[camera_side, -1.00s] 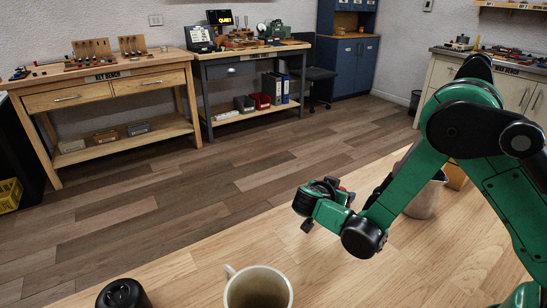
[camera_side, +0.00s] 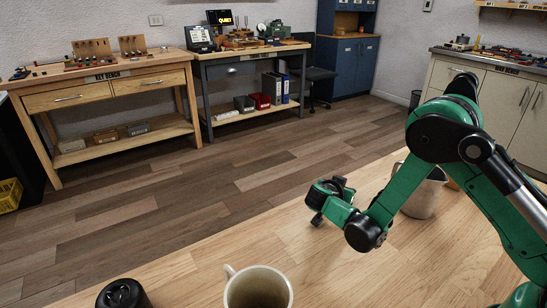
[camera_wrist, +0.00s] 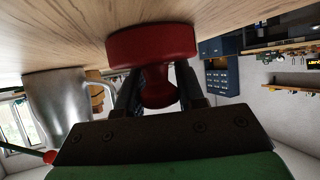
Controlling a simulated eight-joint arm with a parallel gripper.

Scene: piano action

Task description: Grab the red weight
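The red weight (camera_wrist: 150,45) shows large in the wrist view, a wide disc with a narrower knob, seen upside down with the wood tabletop above it. My gripper (camera_wrist: 162,92) has its two dark fingers apart, one on either side of the knob. I cannot tell whether they touch it. In the side view my gripper (camera_side: 326,204) is low over the tabletop, and the weight is hidden there.
A metal jug (camera_side: 425,195) stands on the tabletop right of my gripper, partly behind my arm; it also shows in the wrist view (camera_wrist: 58,105). A pale mug (camera_side: 258,288) and a black object (camera_side: 123,294) stand at the front. The tabletop (camera_side: 340,265) between is clear.

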